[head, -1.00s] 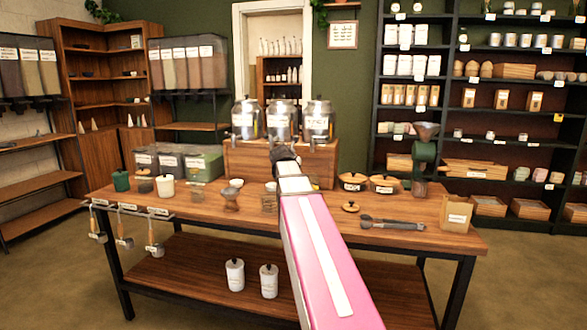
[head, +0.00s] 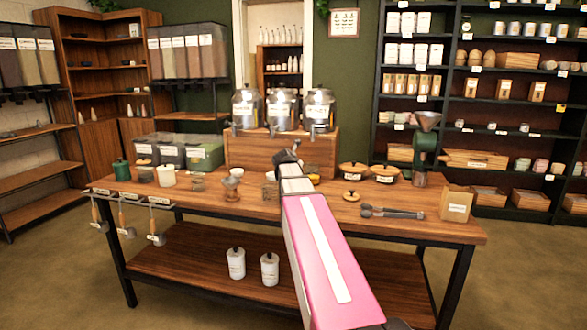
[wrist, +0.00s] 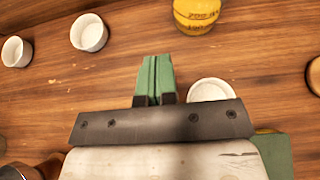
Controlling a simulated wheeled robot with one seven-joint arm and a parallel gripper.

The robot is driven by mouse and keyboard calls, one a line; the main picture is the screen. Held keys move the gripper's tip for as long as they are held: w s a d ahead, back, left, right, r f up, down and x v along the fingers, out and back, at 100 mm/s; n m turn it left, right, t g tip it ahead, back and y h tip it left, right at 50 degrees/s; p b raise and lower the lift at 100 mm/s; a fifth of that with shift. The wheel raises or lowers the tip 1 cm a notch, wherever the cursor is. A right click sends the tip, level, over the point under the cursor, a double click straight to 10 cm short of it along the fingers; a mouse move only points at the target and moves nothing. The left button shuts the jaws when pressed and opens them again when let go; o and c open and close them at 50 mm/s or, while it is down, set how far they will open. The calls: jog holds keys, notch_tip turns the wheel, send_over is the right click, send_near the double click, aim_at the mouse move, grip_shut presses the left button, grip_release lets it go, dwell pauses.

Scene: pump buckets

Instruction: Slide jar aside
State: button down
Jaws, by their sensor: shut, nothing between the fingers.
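A yellow jar with dark lettering (wrist: 197,14) stands at the top of the wrist view, partly cut off. It stands beyond my fingertips and to their right, apart from them. In the head view a yellow patch (head: 313,170) shows beside my arm's end, mostly hidden. My gripper (wrist: 155,75) is shut and empty over the wooden table (wrist: 120,70), its green fingers pressed together. In the head view my arm hides the fingers. A white lidded jar (head: 166,175) and a dark green jar (head: 121,170) stand at the table's left.
White bowls (wrist: 89,32) and (wrist: 17,51) stand left of my fingers; another (wrist: 211,90) is close on their right, partly hidden by my gripper. Large metal canisters (head: 283,110) stand on a wooden box behind.

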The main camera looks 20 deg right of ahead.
aim_at(327, 186)
jog(key=shift+w+d+f, duration=0.15)
jog(key=shift+w+f, duration=0.05)
jog(key=shift+f, duration=0.4)
jog(key=shift+w+d+f, duration=0.1)
jog(key=shift+w+f, duration=0.1)
jog(key=shift+f, duration=0.4)
jog(key=shift+w+d+f, duration=0.15)
jog(key=shift+w+f, duration=0.05)
jog(key=shift+f, duration=0.4)
jog(key=shift+x, duration=3)
jog(key=shift+w+d+r, duration=0.1)
jog(key=shift+w+d, duration=0.45)
jog(key=shift+w, duration=0.25)
jog(key=shift+w+d+r, duration=0.1)
jog(key=shift+w+d, duration=0.45)
jog(key=shift+w, duration=0.25)
jog(key=shift+s+d, duration=1.2)
jog(key=shift+d, duration=0.6)
jog(key=shift+s+d, duration=1.2)
jog(key=shift+d, duration=0.55)
jog(key=shift+s+d, duration=1.2)
jog(key=shift+d, duration=0.6)
